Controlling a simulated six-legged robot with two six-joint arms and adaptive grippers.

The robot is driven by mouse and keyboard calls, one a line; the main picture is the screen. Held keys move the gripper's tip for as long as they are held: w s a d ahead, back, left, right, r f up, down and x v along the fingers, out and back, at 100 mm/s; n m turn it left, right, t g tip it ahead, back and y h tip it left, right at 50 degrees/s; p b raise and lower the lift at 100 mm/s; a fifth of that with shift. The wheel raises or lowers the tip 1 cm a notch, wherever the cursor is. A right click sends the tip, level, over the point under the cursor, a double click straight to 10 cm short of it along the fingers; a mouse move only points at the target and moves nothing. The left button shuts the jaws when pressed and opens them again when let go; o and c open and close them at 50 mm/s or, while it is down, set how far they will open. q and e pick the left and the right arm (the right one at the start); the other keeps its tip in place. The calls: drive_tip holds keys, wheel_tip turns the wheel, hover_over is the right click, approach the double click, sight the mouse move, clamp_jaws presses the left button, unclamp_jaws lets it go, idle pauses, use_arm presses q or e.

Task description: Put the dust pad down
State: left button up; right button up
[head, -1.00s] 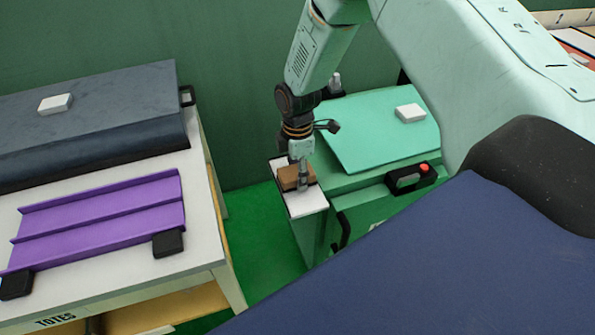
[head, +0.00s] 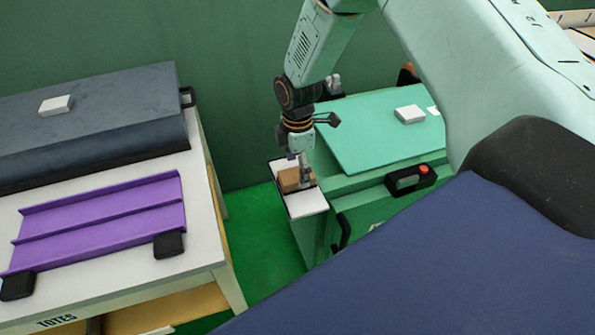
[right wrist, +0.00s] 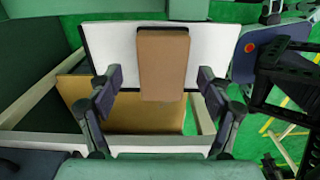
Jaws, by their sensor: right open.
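The dust pad, a brown block (head: 289,181), rests on a small white shelf (head: 307,203) at the side of the green cabinet. In the right wrist view the pad (right wrist: 163,62) lies on the white surface (right wrist: 215,50), its near end reaching past the edge. My right gripper (head: 302,178) is at the pad. In the right wrist view its fingers (right wrist: 160,76) are spread wide, one on each side of the pad, with clear gaps. My left gripper is not in view.
A green cabinet (head: 375,135) carries a white block (head: 410,114) on its sloped lid and a box with a red button (head: 411,180). At left, a white table (head: 150,255) holds a purple ribbed tray (head: 100,222) and a dark slab (head: 90,115) with another white block (head: 56,105).

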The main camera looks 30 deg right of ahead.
sight(298, 173)
wheel_tip(298, 173, up, 10)
drive_tip(key=p, duration=0.1)
drive_tip(key=shift+s, duration=0.1)
drive_tip(key=shift+f, duration=0.15)
wheel_tip(298, 173, down, 13)
drive_tip(key=shift+r+b, duration=0.15)
drive_tip(key=shift+b, duration=0.9)
wheel_tip(298, 173, up, 2)
drive_tip(key=shift+r+p, duration=0.15)
drive_tip(key=shift+p, duration=0.25)
drive_tip(key=shift+r, duration=0.4)
drive_tip(key=shift+f, duration=0.15)
